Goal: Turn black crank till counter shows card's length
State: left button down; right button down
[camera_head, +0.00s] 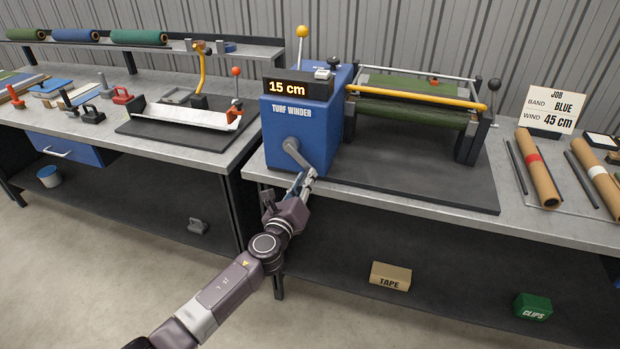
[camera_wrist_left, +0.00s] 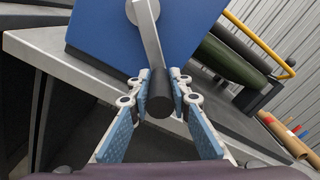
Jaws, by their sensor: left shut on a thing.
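The blue turf winder (camera_head: 295,125) stands on the right-hand bench. Its counter (camera_head: 288,88) shows 15 cm. The job card (camera_head: 551,108) reads band BLUE, wind 45 cm. The crank has a grey arm (camera_head: 298,155) slanting down to the right from its hub on the winder's front. My left gripper (camera_head: 305,181) is at the lower end of the crank. In the left wrist view the black crank handle (camera_wrist_left: 160,100) sits between the fingers of my left gripper (camera_wrist_left: 160,90), which are shut on it. My right gripper is in neither view.
Green turf (camera_head: 410,110) lies on the winder's rollers behind a yellow bar (camera_head: 415,98). Cardboard tubes (camera_head: 539,170) lie to the right. A cutting station (camera_head: 185,117) stands on the left bench. The bench's front edge (camera_head: 400,205) runs close to my left gripper.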

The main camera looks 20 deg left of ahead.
pick_arm(q)
jog(key=shift+a+f+m, duration=0.5)
jog(key=shift+a+m, duration=0.5)
jog(key=shift+m, duration=0.5)
jog(key=shift+a+f+m, duration=0.45)
jog(key=shift+a+m, duration=0.55)
jog(key=shift+m, duration=0.5)
jog(key=shift+a+f+m, duration=0.5)
jog(key=shift+a+m, duration=0.5)
jog(key=shift+m, duration=0.5)
jog(key=c, duration=1.8)
grip_release()
jog(key=shift+a, duration=0.1)
jog(key=shift+o, duration=0.2)
jog(key=shift+w+r, duration=0.1)
jog(key=s, duration=1.2)
jog(key=shift+a, duration=0.2)
